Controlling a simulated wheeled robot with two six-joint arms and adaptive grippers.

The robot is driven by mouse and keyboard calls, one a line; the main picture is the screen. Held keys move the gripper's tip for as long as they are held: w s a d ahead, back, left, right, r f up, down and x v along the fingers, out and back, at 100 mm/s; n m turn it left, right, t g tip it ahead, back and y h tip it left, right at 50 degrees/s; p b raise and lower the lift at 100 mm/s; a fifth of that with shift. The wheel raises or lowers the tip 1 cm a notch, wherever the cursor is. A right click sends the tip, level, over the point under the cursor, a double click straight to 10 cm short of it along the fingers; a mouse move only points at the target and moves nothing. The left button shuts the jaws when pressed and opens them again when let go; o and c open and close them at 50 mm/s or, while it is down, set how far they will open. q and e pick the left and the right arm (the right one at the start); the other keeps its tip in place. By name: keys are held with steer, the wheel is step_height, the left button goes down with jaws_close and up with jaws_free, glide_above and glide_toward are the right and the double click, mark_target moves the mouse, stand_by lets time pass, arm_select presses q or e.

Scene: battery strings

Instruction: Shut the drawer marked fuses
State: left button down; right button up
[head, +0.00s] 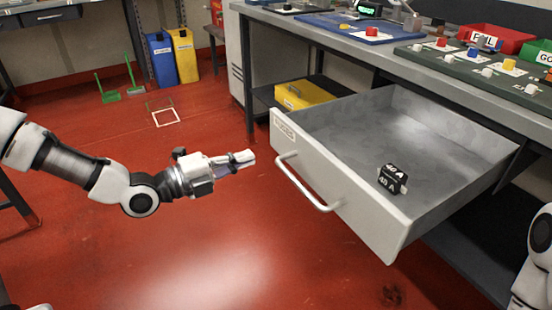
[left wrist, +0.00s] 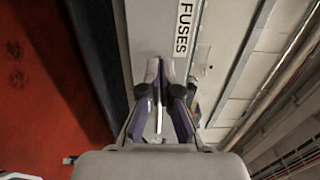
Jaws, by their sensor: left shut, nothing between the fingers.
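The drawer marked fuses (head: 345,195) stands pulled out under the workbench, its grey front facing left with a bar handle (head: 303,183). Its FUSES label (left wrist: 184,28) reads clearly in the left wrist view. A black block marked 40 A (head: 392,180) lies inside the drawer near the front. My left gripper (head: 252,157) is shut and empty, pointing at the drawer front from the left, near its label end. In the left wrist view, the left gripper's fingers (left wrist: 161,95) are together before the drawer front; I cannot tell whether they touch it. My right gripper is not in view.
The workbench (head: 345,45) above carries a blue board (head: 335,27), a green board (head: 480,68) with coloured knobs, and red and green bins. A yellow case (head: 303,94) sits on the shelf beneath.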

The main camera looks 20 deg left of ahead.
mark_target(287, 145)
arm_select(q)
steer(key=b+x, duration=0.2)
steer(key=x, duration=0.5)
steer(key=shift+w+d+f+b, duration=0.1)
steer(key=shift+d+f+b, duration=0.1)
steer(key=shift+b, duration=0.15)
steer(key=shift+w+d+r, duration=0.2)
steer(key=shift+w, duration=0.1)
